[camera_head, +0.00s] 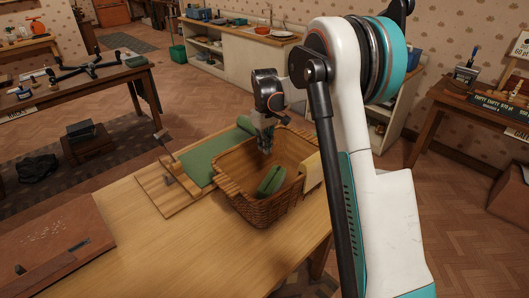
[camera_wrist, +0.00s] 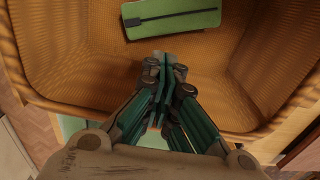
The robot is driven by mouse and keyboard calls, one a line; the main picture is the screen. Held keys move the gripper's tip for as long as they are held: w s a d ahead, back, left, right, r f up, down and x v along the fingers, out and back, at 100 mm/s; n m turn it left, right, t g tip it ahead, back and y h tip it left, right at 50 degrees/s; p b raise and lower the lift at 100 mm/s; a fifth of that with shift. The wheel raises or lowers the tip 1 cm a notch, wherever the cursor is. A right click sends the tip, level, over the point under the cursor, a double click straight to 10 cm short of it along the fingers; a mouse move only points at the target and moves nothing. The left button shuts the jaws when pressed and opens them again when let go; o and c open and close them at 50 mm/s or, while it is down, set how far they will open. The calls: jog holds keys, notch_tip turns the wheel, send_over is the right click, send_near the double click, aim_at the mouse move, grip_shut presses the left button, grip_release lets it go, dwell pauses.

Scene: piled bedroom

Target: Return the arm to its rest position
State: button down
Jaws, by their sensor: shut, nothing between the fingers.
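My gripper (camera_head: 265,145) hangs down over the wicker basket (camera_head: 262,212) on the wooden table. In the wrist view my gripper (camera_wrist: 167,62) has its fingers together with nothing between them. A green case (camera_head: 271,181) lies inside the basket; it also shows in the wrist view as a green block with a dark strip (camera_wrist: 172,18), beyond the fingertips and apart from them. My white arm rises at the right of the head view and bends over to the basket.
The table (camera_head: 150,235) holds a green rolled mat (camera_head: 212,155), a wooden board (camera_head: 160,192) and a reddish wooden panel (camera_head: 50,235). A yellowish cloth (camera_head: 312,172) hangs at the basket's right rim. A side desk (camera_head: 455,112) stands at right, with open floor between.

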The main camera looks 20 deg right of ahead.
jog(key=s+a+r+m+t, duration=0.1)
jog(key=s+a+r+t, duration=0.15)
jog(key=s+r, duration=0.55)
jog(key=s+a+r+m+t, duration=0.1)
jog(key=s+a+r, duration=0.2)
jog(key=s+r, duration=0.5)
jog(key=s+a+f+m+t, duration=0.1)
jog(key=s, duration=0.9)
jog(key=s+a+m+t, duration=0.1)
jog(key=s+a+t, duration=0.1)
jog(key=s, duration=0.8)
jog(key=shift+s+a+f, duration=0.15)
jog(key=shift+a+f, duration=0.1)
jog(key=shift+f, duration=0.1)
jog(key=shift+t, duration=0.35)
